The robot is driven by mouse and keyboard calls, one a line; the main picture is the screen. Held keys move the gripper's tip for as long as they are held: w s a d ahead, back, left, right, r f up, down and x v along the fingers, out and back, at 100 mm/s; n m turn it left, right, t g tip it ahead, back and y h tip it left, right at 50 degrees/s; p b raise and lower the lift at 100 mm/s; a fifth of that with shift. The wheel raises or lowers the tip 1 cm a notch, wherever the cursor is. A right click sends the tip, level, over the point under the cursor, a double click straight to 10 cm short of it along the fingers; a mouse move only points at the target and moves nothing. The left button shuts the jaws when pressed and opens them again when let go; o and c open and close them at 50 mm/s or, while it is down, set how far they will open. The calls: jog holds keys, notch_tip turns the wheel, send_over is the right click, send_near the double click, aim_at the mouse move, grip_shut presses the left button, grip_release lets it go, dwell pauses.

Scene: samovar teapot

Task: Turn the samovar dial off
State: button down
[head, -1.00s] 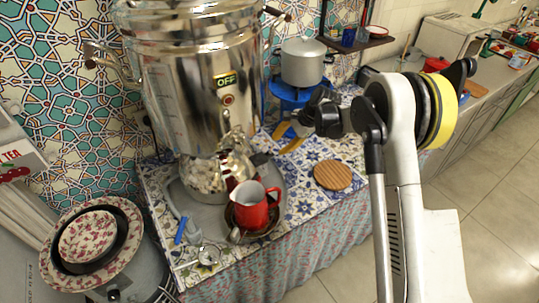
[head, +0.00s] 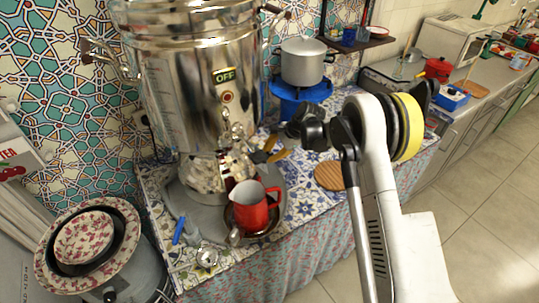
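The large shiny metal samovar (head: 195,90) stands upright at the left-centre of the counter in the head view. A black label reading OFF (head: 225,76) is on its front. A small round reddish dial (head: 227,97) sits just below the label. A metal tap (head: 235,135) is lower on the front. My gripper (head: 266,151) has black and yellow-orange fingers, spread apart and empty. It is to the lower right of the dial, close to the tap, apart from the dial. Its depth relative to the samovar is hard to judge.
A red jug (head: 251,207) stands in a bowl below the tap. A grey pot (head: 303,61) sits on a blue stove (head: 297,93) behind my arm. A round wooden board (head: 330,176) lies to the right. Plates (head: 84,238) are at lower left. Floor is clear at right.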

jog(key=shift+f+n, duration=0.1)
jog(key=shift+n, duration=0.2)
jog(key=shift+n+t+y+b, duration=0.4)
jog(key=shift+n+b, duration=0.35)
jog(key=shift+n, duration=0.05)
jog(key=n+t+y+b, duration=0.1)
jog(key=n+b, duration=0.1)
jog(key=n, duration=0.1)
jog(key=shift+f, duration=0.15)
jog(key=n+y+b, duration=0.1)
jog(key=n, duration=0.2)
jog(key=shift+t+b, duration=0.35)
jog(key=shift+t, duration=0.05)
jog(key=shift+n+y+b, duration=0.6)
jog(key=shift+n+y, duration=0.1)
jog(key=shift+n, duration=0.5)
jog(key=c, duration=1.4)
grip_release()
jog(key=shift+a, duration=0.1)
jog(key=shift+c, duration=0.2)
